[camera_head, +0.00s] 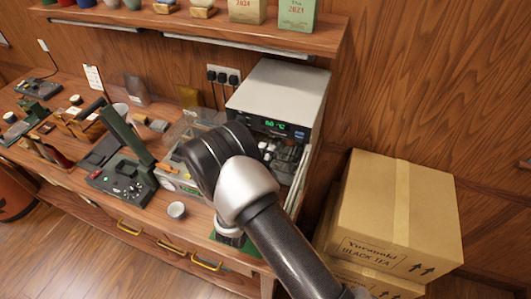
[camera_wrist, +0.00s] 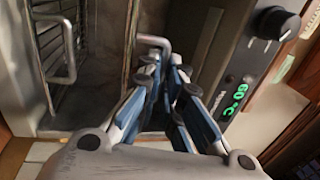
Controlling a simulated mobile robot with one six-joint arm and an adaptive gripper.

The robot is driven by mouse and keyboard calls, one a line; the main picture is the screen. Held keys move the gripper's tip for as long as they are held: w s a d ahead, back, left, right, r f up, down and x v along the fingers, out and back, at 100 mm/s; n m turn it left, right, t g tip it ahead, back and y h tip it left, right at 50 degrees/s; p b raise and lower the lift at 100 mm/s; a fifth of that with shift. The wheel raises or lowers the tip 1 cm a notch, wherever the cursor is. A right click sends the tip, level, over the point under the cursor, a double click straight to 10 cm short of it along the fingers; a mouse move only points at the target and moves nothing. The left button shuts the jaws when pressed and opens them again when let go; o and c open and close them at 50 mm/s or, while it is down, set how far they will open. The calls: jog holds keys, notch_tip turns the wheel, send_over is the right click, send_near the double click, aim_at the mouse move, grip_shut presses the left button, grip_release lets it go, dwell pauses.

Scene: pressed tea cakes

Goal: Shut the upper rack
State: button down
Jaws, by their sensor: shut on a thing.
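The drying cabinet (camera_head: 278,92) is a grey box with a green 60 °C display, at the right end of the counter. Its open front lies behind my wrist in the head view, which hides my fingers. In the wrist view, turned sideways, my gripper (camera_wrist: 160,66) is shut on a metal U-shaped handle (camera_wrist: 152,39), the one nearer the display, apparently the upper rack's. A second handle (camera_wrist: 66,45) stands farther left by wire shelving (camera_wrist: 48,78), apparently a lower rack. How far the upper rack sticks out is hard to tell.
Cardboard tea boxes (camera_head: 400,215) are stacked on the floor at right. A wall shelf (camera_head: 200,28) runs above. The counter is crowded around the cabinet.

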dwell(0.4)
jog(key=x, duration=0.3)
jog(key=shift+w+d+f, duration=0.15)
jog(key=shift+f, duration=0.15)
jog(key=shift+r, duration=0.1)
jog(key=c, duration=2.1)
grip_release()
jog(key=shift+o, duration=0.2)
jog(key=v, duration=1.2)
